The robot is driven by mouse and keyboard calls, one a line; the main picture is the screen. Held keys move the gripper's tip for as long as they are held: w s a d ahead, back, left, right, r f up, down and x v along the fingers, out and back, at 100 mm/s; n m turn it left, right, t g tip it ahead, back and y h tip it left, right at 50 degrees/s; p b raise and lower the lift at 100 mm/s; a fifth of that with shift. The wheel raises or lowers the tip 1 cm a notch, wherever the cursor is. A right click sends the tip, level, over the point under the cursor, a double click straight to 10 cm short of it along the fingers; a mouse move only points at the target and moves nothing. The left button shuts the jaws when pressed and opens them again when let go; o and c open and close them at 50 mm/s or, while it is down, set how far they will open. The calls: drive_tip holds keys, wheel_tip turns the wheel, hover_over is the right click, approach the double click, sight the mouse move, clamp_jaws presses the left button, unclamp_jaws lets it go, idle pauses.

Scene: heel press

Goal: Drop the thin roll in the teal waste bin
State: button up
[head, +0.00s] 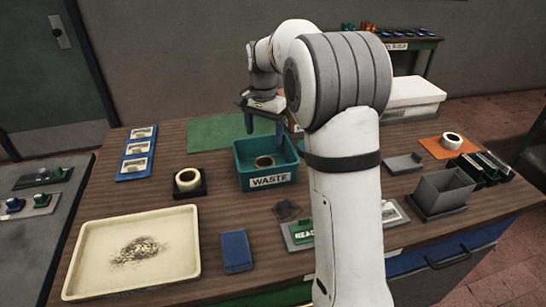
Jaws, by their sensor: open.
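The teal waste bin (244,180) stands near the middle of the table, with a "WASTE" label on its front. A thin dark-centred tan roll (264,161) lies inside on the bin's floor. My gripper (264,127) is over the back of the bin, above the roll and apart from it. Its fingers point down, spread open, with nothing visible between them.
A thicker pale roll (187,179) sits on a black holder left of the bin. Another roll (452,140) lies on an orange mat (432,147) at right. A cream tray (85,257) with dark debris is front left. A blue block (236,250) lies in front of the bin.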

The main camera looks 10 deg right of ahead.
drive_tip(key=s+r+n+t, duration=0.1)
drive_tip(key=s+r+n, duration=0.3)
drive_tip(key=s, duration=1)
drive_tip(key=s+f+n+t, duration=0.1)
drive_tip(key=s+f+n, duration=0.1)
drive_tip(key=s, duration=0.6)
drive_tip(key=s+f+n, duration=0.2)
drive_tip(key=s, duration=0.7)
drive_tip(key=shift+f+n+t, duration=0.25)
drive_tip(key=shift+n+t, duration=0.15)
drive_tip(key=shift+d, duration=0.1)
drive_tip(key=shift+c, duration=0.4)
